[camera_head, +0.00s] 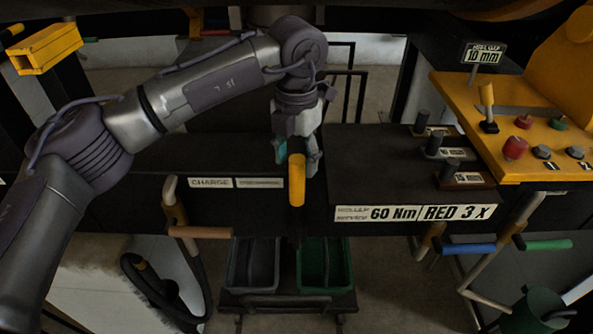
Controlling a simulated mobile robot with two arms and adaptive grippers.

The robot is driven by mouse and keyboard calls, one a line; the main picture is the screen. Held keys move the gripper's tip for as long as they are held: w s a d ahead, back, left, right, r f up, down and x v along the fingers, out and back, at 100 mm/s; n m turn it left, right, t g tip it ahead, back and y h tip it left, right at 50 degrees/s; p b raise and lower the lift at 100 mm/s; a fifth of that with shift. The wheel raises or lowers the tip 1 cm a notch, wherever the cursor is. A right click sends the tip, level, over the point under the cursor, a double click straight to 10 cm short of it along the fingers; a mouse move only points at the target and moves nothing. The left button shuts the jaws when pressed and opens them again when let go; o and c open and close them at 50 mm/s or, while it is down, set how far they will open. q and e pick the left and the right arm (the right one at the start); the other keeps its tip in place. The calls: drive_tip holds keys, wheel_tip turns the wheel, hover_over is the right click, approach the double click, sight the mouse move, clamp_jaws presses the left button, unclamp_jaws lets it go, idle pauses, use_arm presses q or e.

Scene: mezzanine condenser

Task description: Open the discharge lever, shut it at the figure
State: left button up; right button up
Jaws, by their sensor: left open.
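My left gripper (297,152) points down at the middle of the dark bench front. Its fingers are open, one on each side of the top of an upright yellow handle (297,182). I cannot tell whether they touch it. No plate reading "discharge" is legible, so I cannot tell which lever that is. A plate reading "CHARGE" (211,183) is left of the yellow handle. A small sign reads "10 mm" (483,54). My right gripper is not in view.
A grey bin (253,286) and a green bin (347,287) stand below the yellow handle. A lever with an orange-brown grip (200,232) is left; blue (468,248) and green (548,244) grips are right. A yellow console (470,100) with knobs stands at right.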

sight(296, 179)
use_arm(q)
drive_tip(key=f, duration=0.1)
drive_tip(key=f+p, duration=0.1)
drive_tip(key=f, duration=0.2)
drive_tip(key=shift+w+f+p, duration=0.25)
drive_tip(key=shift+p, duration=0.05)
drive_tip(key=shift+s+f, duration=0.1)
drive_tip(key=shift+f, duration=0.7)
drive_tip(key=shift+c, duration=0.5)
drive_tip(key=c, duration=0.8)
clamp_jaws()
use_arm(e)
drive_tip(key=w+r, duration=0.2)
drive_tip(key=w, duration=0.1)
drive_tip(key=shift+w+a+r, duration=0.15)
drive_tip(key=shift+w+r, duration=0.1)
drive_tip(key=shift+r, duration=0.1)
